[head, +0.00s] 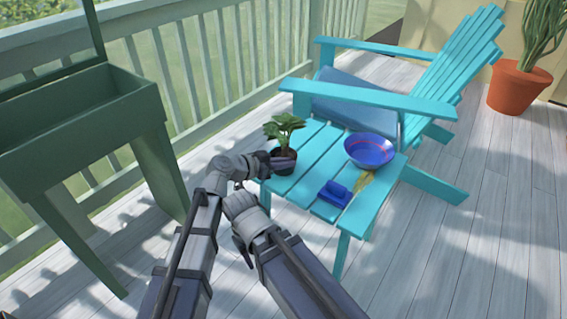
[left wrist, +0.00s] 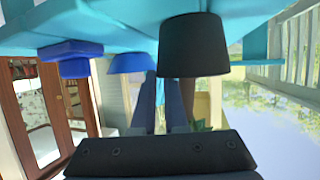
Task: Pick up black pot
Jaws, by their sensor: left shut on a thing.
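The black pot (head: 284,168) holds a leafy green plant (head: 284,128) and stands upright at the left edge of the turquoise side table (head: 318,158). My left gripper (head: 282,162) reaches it from the left and is shut on its upper part. In the left wrist view, which is upside down, the black pot (left wrist: 194,48) is large and close, its base against the turquoise tabletop. The narrow fingers (left wrist: 161,105) show close together by its rim. My right arm's wrist (head: 242,205) is near the table's front left corner; its fingers cannot be made out.
A blue bowl (head: 369,150) and a dark blue block-like object (head: 335,193) are on the table, with something yellow (head: 362,182) between them. A turquoise chair (head: 390,97) stands behind. A green planter stand (head: 85,115) is at left.

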